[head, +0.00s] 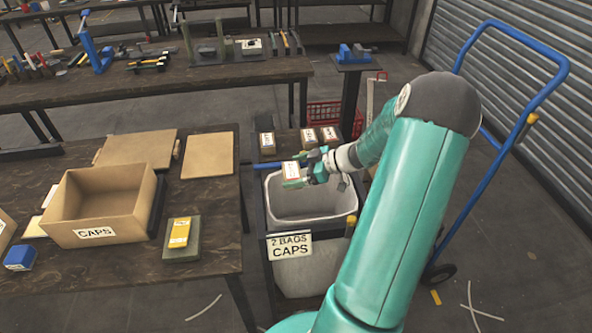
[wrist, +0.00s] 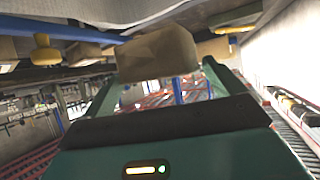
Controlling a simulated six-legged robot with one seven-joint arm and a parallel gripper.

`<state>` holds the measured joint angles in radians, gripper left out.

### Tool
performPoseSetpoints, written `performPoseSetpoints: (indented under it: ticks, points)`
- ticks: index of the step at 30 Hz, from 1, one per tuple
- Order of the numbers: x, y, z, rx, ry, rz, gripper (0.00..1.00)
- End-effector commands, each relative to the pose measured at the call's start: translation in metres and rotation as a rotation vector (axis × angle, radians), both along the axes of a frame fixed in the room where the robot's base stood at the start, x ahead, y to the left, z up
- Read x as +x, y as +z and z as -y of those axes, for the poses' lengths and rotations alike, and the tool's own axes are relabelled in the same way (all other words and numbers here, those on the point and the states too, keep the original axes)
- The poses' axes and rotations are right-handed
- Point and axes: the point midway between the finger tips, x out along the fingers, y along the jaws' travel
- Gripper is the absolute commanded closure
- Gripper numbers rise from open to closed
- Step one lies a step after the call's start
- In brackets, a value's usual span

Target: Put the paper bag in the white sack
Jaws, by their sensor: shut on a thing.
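A small brown paper bag (head: 291,172) with a white label is held in my gripper (head: 303,170). In the wrist view the bag (wrist: 158,54) sits between the green fingers of my gripper (wrist: 160,75), which are shut on it. The white sack (head: 311,208) hangs open-mouthed in a dark stand with a sign reading "2 BAGS CAPS". In the head view the bag appears over the back left part of the sack's mouth, above the rim. The bottom of the sack is hidden.
Several similar labelled bags (head: 308,139) stand on a dark surface behind the sack. An open cardboard box (head: 96,205) marked "CAPS" and a green block with a yellow item (head: 181,238) are on the left table. A blue-handled trolley (head: 500,150) stands at right.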

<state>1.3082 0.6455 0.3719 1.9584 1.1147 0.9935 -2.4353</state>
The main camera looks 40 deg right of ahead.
Motion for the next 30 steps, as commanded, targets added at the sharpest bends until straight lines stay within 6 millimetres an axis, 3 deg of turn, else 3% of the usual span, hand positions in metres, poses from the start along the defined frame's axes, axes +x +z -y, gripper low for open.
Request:
performPoseSetpoints:
  ticks: [30]
  points:
    - [0.000,-0.085,-0.001,0.001,-0.002,-0.001,0.33]
